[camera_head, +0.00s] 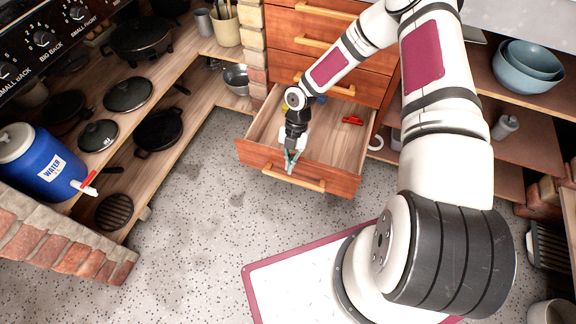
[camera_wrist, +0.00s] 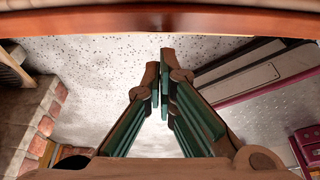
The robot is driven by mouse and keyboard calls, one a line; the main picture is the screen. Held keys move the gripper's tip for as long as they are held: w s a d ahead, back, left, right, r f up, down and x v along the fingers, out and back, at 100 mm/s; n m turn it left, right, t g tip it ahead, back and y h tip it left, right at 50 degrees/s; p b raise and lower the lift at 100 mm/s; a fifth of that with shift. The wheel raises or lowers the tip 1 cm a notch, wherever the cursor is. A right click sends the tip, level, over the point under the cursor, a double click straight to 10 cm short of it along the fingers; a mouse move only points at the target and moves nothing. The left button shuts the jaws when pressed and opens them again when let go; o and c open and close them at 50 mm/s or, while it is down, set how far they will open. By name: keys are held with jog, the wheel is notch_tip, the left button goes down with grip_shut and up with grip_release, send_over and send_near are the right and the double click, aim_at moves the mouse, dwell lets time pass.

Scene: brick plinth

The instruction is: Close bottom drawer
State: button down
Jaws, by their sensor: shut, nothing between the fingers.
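The bottom drawer (camera_head: 340,183) is pulled well out of the wooden cabinet, its front panel toward me and its inside showing. Its light wooden handle (camera_head: 308,183) runs along the front. My gripper (camera_head: 291,166) is shut and empty, pointing down at the drawer's front panel, left of its middle; I cannot tell whether it touches. In the wrist view my gripper (camera_wrist: 160,75) has its fingers together over the floor, and a reddish wooden edge (camera_wrist: 160,22), likely the drawer's, crosses the top.
A red item (camera_head: 352,119) lies inside the drawer. The drawers above (camera_head: 310,45) look shut. Shelves with pans (camera_head: 158,130) and a blue water jug (camera_head: 45,165) are at left, bowls (camera_head: 527,65) at right. Speckled floor (camera_head: 190,220) is clear before the drawer.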

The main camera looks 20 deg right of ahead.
jog(key=shift+w+d, duration=0.35)
jog(key=shift+w, duration=0.15)
jog(key=w+d+b, duration=0.4)
jog(key=w+d, duration=0.5)
jog(key=w, duration=0.2)
jog(key=shift+d, duration=0.1)
jog(key=shift+s, duration=0.1)
